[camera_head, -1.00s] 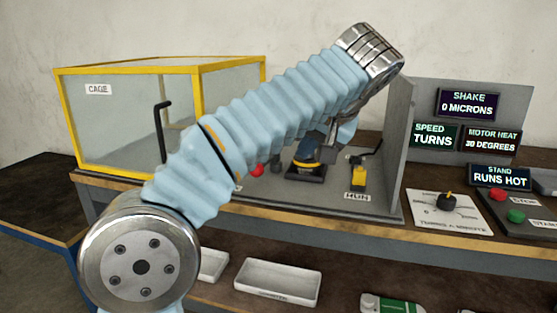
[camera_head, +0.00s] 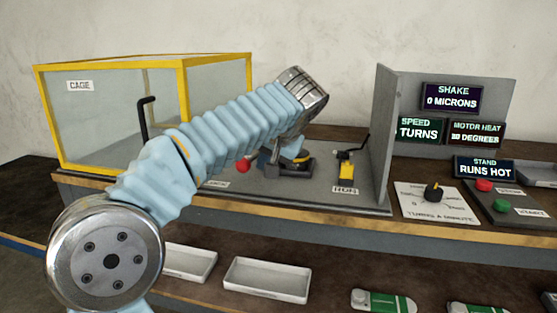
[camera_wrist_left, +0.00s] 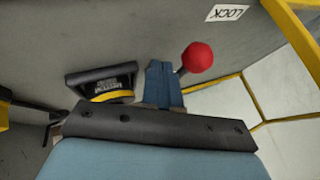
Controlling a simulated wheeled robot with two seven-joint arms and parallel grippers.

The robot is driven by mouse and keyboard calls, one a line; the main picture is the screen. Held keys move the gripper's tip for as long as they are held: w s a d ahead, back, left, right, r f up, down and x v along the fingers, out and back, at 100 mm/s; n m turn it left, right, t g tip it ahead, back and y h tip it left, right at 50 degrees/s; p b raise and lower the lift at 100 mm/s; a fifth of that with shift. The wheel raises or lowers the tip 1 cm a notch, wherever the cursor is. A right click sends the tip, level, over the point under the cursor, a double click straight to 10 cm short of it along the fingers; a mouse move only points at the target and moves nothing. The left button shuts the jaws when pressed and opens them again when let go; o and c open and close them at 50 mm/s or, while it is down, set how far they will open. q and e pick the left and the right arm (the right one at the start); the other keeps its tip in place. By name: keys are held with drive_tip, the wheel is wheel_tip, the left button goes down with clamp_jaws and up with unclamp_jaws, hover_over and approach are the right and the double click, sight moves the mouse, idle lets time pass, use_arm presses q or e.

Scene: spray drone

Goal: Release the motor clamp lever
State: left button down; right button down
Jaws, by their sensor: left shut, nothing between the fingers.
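A lever with a red ball knob (camera_head: 243,165) stands on the grey bench stand, left of the motor (camera_head: 300,160). The motor is dark with a yellow band. My left gripper (camera_head: 264,160) hangs below its metal wrist, between knob and motor, and is partly hidden by my arm. In the left wrist view its blue fingers (camera_wrist_left: 163,84) are shut and empty. The red knob (camera_wrist_left: 197,57) shows just right of them, and the motor (camera_wrist_left: 104,84) is to their left. The knob's stem runs toward the fingers; I cannot tell if they touch. My right gripper is out of view.
A yellow-framed clear cage (camera_head: 110,115) with a black handle stands at left. A yellow-black lever (camera_head: 346,170) is by the RUN label, beside a grey side panel (camera_head: 384,140). Displays, a dial (camera_head: 433,193) and buttons are at right. White trays (camera_head: 267,279) lie below.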

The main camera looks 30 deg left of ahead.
use_arm(q)
drive_tip(key=shift+a+r, duration=0.1)
drive_tip(key=shift+a, duration=0.45)
drive_tip(key=shift+s+a+m, duration=0.1)
drive_tip(key=shift+a+m, duration=0.1)
drive_tip(key=shift+m, duration=0.1)
